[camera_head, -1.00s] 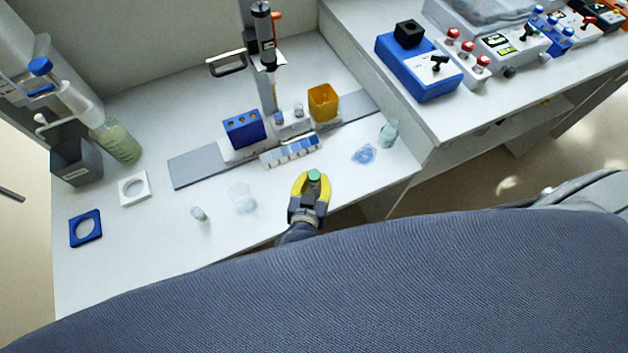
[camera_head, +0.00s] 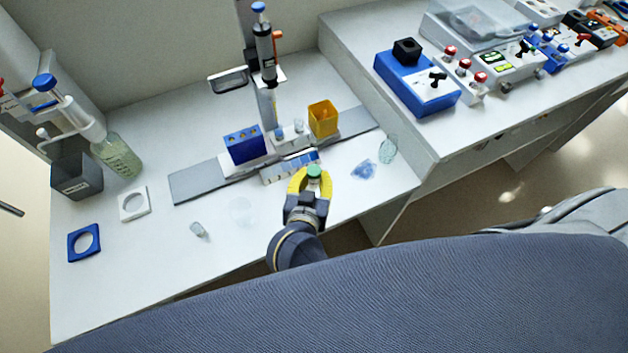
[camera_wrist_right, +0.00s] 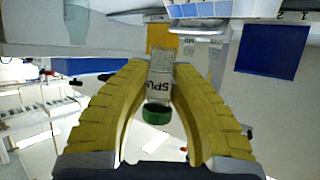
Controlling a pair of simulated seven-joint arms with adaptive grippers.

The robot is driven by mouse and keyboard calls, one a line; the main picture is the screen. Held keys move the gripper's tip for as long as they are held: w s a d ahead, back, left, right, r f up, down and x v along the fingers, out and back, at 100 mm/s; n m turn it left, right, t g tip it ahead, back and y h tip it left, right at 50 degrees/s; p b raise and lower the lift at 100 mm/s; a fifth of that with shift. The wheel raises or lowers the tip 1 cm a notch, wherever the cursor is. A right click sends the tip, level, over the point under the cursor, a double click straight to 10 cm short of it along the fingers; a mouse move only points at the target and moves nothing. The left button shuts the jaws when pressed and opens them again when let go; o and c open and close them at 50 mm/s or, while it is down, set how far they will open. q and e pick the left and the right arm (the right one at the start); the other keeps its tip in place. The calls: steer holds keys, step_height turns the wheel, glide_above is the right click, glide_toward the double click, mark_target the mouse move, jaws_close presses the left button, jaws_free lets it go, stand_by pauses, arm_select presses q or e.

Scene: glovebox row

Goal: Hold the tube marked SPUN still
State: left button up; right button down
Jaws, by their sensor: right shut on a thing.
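The tube marked SPUN has a green cap (camera_head: 314,171) and is held in my right gripper (camera_head: 311,180). In the right wrist view the tube (camera_wrist_right: 160,75) sits between the two yellow fingers, with a pale label reading "SPU", its last letter not visible. The right gripper (camera_wrist_right: 160,90) is shut on it. In the head view the gripper is at the front of a blue-and-white strip (camera_head: 290,168), and the tube's lower part is hidden. My left gripper is not in view.
Behind stand a blue rack (camera_head: 244,145), a yellow box (camera_head: 322,118) and a pipette (camera_head: 265,55) on a stand. A small vial (camera_head: 198,229) lies at the front left. A crumpled blue item (camera_head: 363,170) lies to the right.

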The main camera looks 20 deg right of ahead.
steer(key=c, duration=1.8)
jaws_free()
steer(key=shift+c, duration=0.2)
jaws_close()
steer(key=a+f+n+y, duration=0.1)
steer(key=a+f, duration=0.2)
steer(key=w+d+r+n+t+y, duration=0.1)
steer(key=w+d+r+n+y, duration=0.1)
steer(key=w+d+r, duration=0.6)
steer(key=w+d+r+n+t+y, duration=0.1)
steer(key=w+d+r+n+y, duration=0.2)
steer(key=w+r, duration=0.45)
steer(key=s+a+f+n+g+y, duration=0.1)
steer(key=a+n+y, duration=0.2)
steer(key=a, duration=0.4)
steer(key=s+a+f+n+g+y, duration=0.1)
steer(key=a+n+g+y, duration=0.1)
steer(key=a+n+y, duration=0.2)
steer(key=shift+a+f+g+y, duration=0.3)
steer(key=shift+a+y, duration=0.5)
steer(key=shift+a, duration=0.85)
